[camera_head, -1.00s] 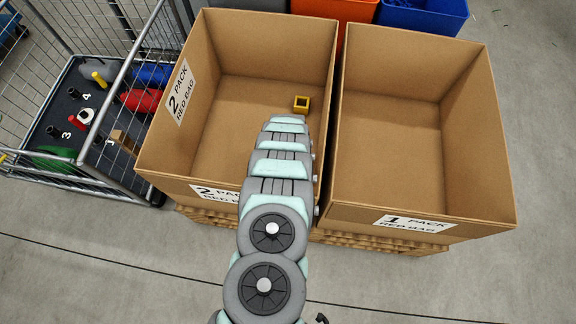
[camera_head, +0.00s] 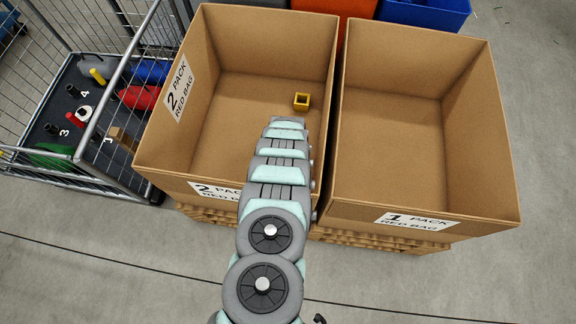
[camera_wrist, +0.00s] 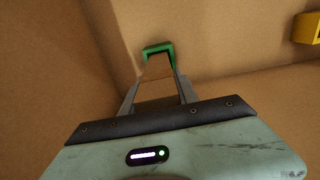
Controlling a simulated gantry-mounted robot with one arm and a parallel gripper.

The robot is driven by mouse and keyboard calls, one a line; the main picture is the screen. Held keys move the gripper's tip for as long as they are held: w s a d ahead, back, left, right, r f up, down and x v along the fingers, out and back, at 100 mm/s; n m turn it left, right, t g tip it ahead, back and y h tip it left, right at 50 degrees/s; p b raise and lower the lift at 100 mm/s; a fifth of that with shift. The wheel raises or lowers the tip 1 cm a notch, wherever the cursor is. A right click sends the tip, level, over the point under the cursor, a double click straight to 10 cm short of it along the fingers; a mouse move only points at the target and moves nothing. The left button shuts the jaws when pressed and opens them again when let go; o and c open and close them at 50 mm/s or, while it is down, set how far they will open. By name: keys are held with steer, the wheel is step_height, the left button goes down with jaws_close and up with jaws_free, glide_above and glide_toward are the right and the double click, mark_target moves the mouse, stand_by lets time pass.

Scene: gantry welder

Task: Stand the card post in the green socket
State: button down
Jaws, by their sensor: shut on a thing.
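The card post (camera_wrist: 157,68) is a plain brown piece held between the two fingers of my gripper (camera_wrist: 158,88) in the wrist view. The green socket (camera_wrist: 170,47) is a square green frame on the brown box floor, straight beyond the post. Its rim shows around the post's far end. I cannot tell whether that end is inside the socket or just above it. In the head view my arm hides the gripper, the post and the green socket.
A yellow square socket (camera_head: 301,101) stands nearby on the same floor of the left cardboard box (camera_head: 190,185); it also shows in the wrist view (camera_wrist: 307,28). The right box (camera_head: 425,200) looks empty. A wire cart (camera_head: 75,165) with assorted items stands at left.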

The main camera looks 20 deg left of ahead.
steer(key=shift+f, duration=0.4)
steer(key=c, duration=0.9)
jaws_free()
steer(key=shift+r, duration=0.1)
steer(key=shift+o, duration=0.2)
step_height(320, 180, up, 11)
steer(key=p, duration=0.3)
